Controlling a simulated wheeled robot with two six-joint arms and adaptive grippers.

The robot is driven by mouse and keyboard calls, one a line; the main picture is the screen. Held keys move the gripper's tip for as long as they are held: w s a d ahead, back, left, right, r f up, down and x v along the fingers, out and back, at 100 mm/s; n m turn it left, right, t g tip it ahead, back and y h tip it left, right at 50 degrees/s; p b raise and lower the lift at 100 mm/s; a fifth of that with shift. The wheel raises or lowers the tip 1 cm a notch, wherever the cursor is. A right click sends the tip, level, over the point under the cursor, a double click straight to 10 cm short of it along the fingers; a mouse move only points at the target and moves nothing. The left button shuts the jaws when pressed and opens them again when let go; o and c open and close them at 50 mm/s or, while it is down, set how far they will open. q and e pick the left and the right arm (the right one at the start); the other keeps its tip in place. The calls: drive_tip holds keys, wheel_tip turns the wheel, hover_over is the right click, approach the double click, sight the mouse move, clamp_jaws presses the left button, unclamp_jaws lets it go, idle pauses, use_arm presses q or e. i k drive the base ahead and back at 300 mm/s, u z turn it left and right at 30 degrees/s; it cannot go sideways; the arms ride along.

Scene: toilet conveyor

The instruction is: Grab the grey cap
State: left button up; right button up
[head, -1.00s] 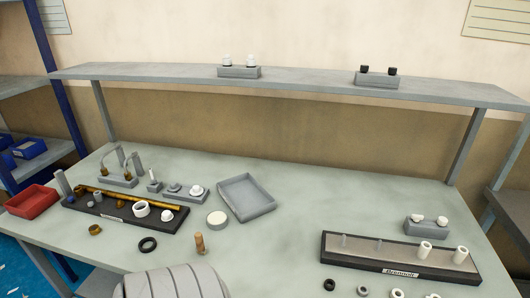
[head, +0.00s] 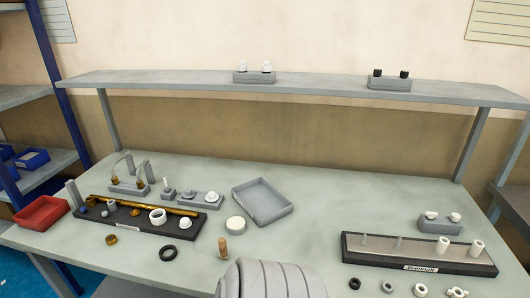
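No gripper fingers show in the head view. A grey, rounded, segmented part, likely of my own arm, rises from the bottom edge and hides a little of the table front. A grey block (head: 206,203) at the left middle of the table carries a low grey cap-like piece (head: 196,197) and a white cap (head: 214,196). Small grey pieces (head: 135,211) also sit on the black tray (head: 130,227) to its left. I cannot tell which of these is the grey cap. Nothing touches them.
A grey tray (head: 286,211) lies mid-table, with a white disc (head: 235,224) and a wooden peg (head: 222,250) nearby. A red bin (head: 41,213) is at the left. A second black-edged tray (head: 420,263) with white cylinders is at the right. A raised shelf (head: 320,89) spans the back.

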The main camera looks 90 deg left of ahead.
sight(188, 194)
drive_tip(key=k, duration=1)
drive_tip(key=u, duration=0.2)
